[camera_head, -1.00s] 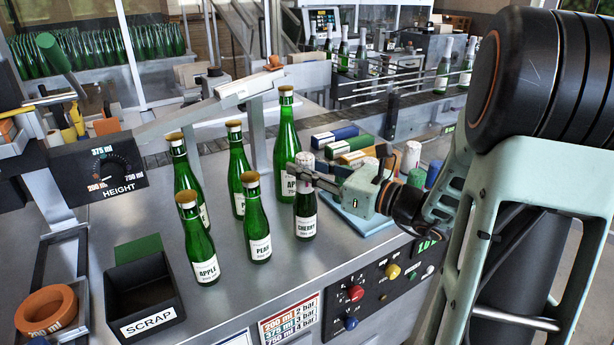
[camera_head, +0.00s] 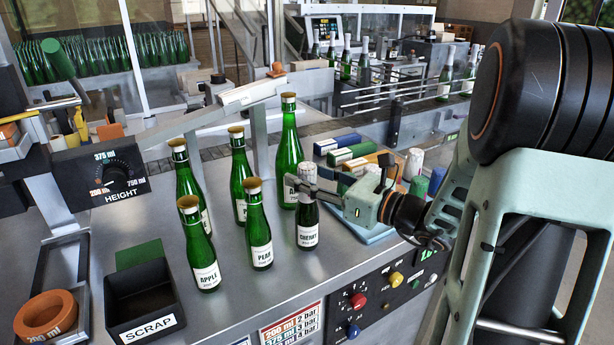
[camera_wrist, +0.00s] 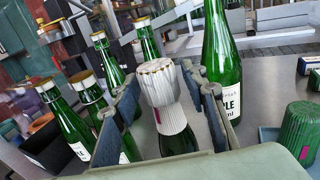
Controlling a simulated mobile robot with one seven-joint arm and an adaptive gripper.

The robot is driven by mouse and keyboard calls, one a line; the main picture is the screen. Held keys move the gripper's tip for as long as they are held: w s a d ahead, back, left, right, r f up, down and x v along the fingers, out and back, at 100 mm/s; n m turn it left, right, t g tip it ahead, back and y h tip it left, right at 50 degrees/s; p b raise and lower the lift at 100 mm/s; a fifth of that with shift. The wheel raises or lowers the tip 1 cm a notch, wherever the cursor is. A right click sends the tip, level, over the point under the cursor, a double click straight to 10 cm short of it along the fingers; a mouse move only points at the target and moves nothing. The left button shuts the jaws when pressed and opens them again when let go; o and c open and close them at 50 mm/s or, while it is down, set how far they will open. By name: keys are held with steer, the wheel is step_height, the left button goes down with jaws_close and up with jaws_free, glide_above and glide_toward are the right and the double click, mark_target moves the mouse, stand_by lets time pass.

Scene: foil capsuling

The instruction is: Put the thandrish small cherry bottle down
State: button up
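The cherry bottle (camera_head: 307,226) is a small dark bottle with a white CHERRY label and a pale pleated foil capsule (camera_head: 307,174) over its neck. It stands upright on the grey worktop, at the front right of the bottle group. In the wrist view its capsule (camera_wrist: 160,85) rises between my fingers. My gripper (camera_head: 312,186) is level with the capsule's lower part and reaches in from the right. In the wrist view my gripper (camera_wrist: 170,98) is open around the capsule, with a clear gap at the right finger. The bottle's lower part is hidden there.
A pear bottle (camera_head: 260,232) stands close on the left, with an apple bottle (camera_head: 203,252) beyond it. A tall bottle (camera_head: 289,143) stands just behind. Coloured boxes (camera_head: 350,153) and capsule stacks (camera_head: 434,178) lie to the right. A scrap bin (camera_head: 142,300) is at front left.

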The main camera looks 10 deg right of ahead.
steer(key=v, duration=1.2)
steer(key=shift+b, duration=0.4)
steer(key=shift+r, duration=0.1)
